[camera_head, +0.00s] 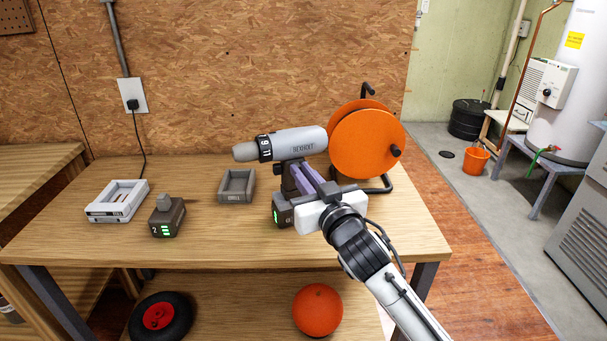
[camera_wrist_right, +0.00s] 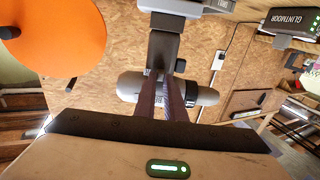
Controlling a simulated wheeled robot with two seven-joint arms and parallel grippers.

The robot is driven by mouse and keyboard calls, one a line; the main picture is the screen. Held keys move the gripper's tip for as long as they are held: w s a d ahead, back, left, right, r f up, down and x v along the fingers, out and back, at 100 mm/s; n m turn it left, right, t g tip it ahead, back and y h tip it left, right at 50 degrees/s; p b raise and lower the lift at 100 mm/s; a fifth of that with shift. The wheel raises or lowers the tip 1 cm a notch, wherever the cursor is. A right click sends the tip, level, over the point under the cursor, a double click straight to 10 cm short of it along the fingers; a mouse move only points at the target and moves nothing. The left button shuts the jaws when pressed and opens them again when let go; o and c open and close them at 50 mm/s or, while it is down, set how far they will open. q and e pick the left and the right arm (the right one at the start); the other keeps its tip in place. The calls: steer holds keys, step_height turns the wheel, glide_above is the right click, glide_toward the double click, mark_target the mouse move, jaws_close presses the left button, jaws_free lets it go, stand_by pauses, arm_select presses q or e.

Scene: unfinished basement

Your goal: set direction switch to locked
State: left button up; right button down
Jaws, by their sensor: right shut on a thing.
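A grey power drill (camera_head: 303,140) with a black numbered collar stands upright on the workbench, its nose pointing left. Its dark handle (camera_head: 288,183) runs down to a battery base with green lights (camera_head: 282,212). My right gripper (camera_head: 293,170) reaches in from the lower right, its purple fingers shut on the upper handle just under the body. In the right wrist view the drill appears upside down, with the handle (camera_wrist_right: 163,48) above and the fingers (camera_wrist_right: 160,80) on it near the body (camera_wrist_right: 205,96). I cannot make out the direction switch; the fingers may hide it. My left gripper is out of view.
An orange cord reel (camera_head: 362,145) stands right behind the drill. A spare battery (camera_head: 167,216), a pale charger (camera_head: 118,201) and a small grey tray (camera_head: 237,186) sit to the left on the workbench (camera_head: 215,240). The front left of the bench is clear.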

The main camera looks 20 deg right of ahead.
steer(key=shift+w+p, duration=0.35)
steer(key=shift+p, duration=0.05)
steer(key=c, duration=1.8)
jaws_free()
steer(key=s, duration=1)
steer(key=shift+s+d, duration=0.2)
steer(key=shift+d, duration=0.15)
steer(key=shift+f, duration=0.1)
